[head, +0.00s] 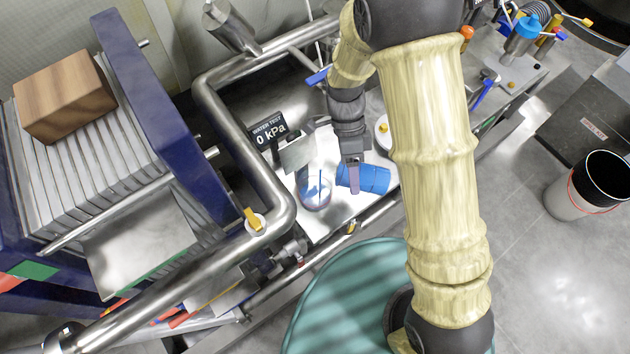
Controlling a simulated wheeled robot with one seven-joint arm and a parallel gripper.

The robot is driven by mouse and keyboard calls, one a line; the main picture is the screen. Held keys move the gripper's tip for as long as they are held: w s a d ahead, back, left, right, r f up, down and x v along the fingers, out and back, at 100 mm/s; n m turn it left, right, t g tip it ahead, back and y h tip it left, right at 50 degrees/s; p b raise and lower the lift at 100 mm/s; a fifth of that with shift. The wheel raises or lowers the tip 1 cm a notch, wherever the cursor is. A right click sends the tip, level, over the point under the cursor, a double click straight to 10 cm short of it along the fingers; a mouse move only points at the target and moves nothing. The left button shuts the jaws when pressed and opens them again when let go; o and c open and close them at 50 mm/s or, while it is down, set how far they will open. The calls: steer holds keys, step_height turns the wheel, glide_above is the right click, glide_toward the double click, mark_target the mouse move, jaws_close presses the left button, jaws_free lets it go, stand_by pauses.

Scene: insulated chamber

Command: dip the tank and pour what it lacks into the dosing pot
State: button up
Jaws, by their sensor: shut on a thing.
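My gripper (353,185) reaches down over the bench in the middle of the view. It is shut on a blue cylindrical container (375,179), which is tipped over nearly on its side, its left end toward a clear pot (314,203). The clear pot stands just left of the container, with blue showing in it; I cannot tell whether that is liquid or a solid part. I cannot tell whether the container touches the pot or whether anything flows. The tank and a dipstick cannot be made out for certain.
A small black display (268,131) reading 0 kPa stands behind the pot. A thick steel pipe (245,150) with a yellow-handled valve (254,219) runs left of the bench. A plate press (150,120) bears a wooden block (64,96). A bucket (585,196) stands on the floor right.

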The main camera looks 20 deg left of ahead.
steer(key=shift+a+r+h, duration=0.15)
steer(key=shift+r+h, duration=0.45)
steer(key=shift+r, duration=0.65)
stand_by(0.9)
steer(key=f+y, duration=0.1)
steer(key=f, duration=0.1)
steer(key=d+f+y, duration=0.1)
steer(key=f, duration=0.2)
steer(key=shift+w+d+f, duration=0.1)
steer(key=shift+f, duration=0.1)
steer(key=shift+r+y, duration=0.1)
steer(key=shift+y, duration=0.3)
